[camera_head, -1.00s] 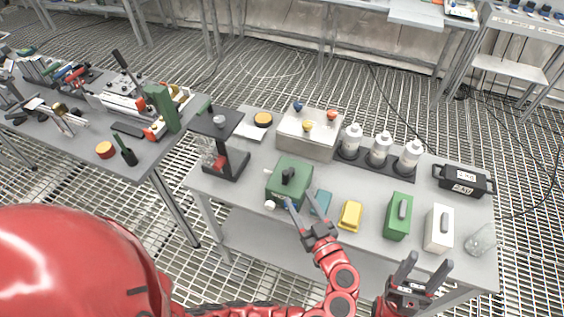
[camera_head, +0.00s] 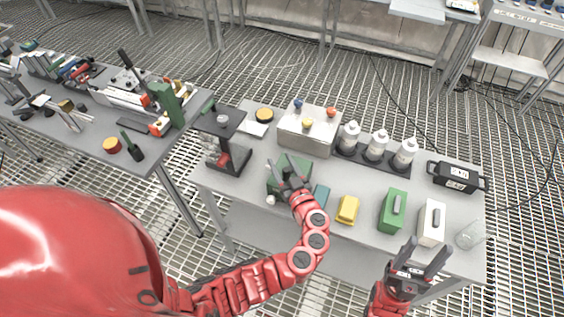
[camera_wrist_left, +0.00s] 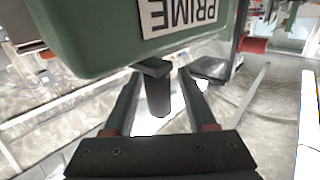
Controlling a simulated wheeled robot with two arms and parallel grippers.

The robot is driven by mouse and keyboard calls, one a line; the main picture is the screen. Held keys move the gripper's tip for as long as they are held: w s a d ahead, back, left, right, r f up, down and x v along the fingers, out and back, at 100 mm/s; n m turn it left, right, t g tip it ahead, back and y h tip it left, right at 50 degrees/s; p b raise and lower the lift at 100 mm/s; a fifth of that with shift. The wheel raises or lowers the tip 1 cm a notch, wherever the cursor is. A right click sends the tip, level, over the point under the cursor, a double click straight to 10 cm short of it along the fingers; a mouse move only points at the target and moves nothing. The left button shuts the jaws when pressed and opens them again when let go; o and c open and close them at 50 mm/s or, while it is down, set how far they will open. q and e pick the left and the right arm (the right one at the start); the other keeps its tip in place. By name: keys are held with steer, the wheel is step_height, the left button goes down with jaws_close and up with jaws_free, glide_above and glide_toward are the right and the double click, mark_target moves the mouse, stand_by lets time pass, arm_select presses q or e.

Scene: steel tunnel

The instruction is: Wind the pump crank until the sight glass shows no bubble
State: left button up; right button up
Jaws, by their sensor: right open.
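The green pump housing (camera_head: 304,161) stands on the near bench in the head view, largely covered by my left gripper (camera_head: 281,168). In the left wrist view the green housing (camera_wrist_left: 85,40) carries a PRIME label (camera_wrist_left: 180,14). The black crank handle (camera_wrist_left: 158,95) hangs in that picture between the two fingers of my left gripper (camera_wrist_left: 160,88). Gaps show on both sides of it, so the fingers are open around it. My right gripper (camera_head: 426,252) is open and empty at the bench's front right. I cannot make out a sight glass or bubble.
A black stand (camera_head: 222,118) is left of the pump, a grey box with coloured knobs (camera_head: 305,135) behind it. Teal (camera_head: 320,194) and yellow (camera_head: 347,209) blocks, green (camera_head: 393,210) and white (camera_head: 431,222) cases and a glass jar (camera_head: 469,235) lie to the right.

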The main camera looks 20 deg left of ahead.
arm_select(q)
jaws_close()
